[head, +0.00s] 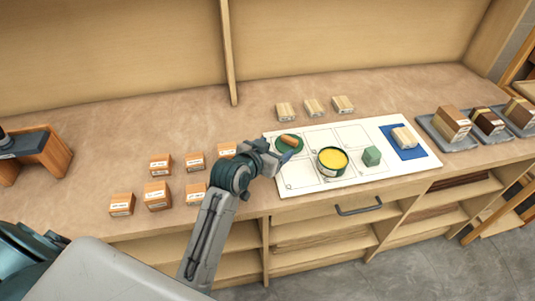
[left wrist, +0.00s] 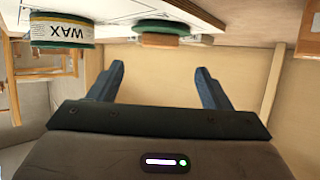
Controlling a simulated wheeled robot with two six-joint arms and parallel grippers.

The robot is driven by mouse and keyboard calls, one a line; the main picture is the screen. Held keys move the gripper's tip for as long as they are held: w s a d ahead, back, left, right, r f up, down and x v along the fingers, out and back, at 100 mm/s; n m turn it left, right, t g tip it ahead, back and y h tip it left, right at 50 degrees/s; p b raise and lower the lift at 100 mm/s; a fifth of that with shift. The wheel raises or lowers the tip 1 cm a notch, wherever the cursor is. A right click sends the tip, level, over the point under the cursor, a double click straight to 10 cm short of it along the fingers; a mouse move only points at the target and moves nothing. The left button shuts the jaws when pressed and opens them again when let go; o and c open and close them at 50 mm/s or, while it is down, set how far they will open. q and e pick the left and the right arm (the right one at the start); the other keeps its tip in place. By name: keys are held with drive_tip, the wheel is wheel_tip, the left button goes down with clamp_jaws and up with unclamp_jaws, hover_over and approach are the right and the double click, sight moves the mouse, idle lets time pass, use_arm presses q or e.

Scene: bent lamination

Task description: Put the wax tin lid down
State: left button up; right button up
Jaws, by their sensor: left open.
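The wax tin lid (head: 280,147) is a green disc with a wooden knob, lying on the white board (head: 345,181) near its left end. In the left wrist view the lid (left wrist: 168,25) appears inverted, flat against the board with its knob toward my fingers. My left gripper (head: 286,154) is open and empty beside the lid; its fingertips (left wrist: 160,68) are a little apart from the knob. The open wax tin (head: 332,162), with yellow wax inside, stands on the board to the right of the lid. It also shows in the left wrist view (left wrist: 62,32). My right gripper is not in view.
Several labelled blocks (head: 157,195) stand left of my arm, others behind the board. Trays (head: 461,145) are at the right.

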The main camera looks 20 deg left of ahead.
use_arm(q)
drive_tip(key=shift+v, duration=1.75)
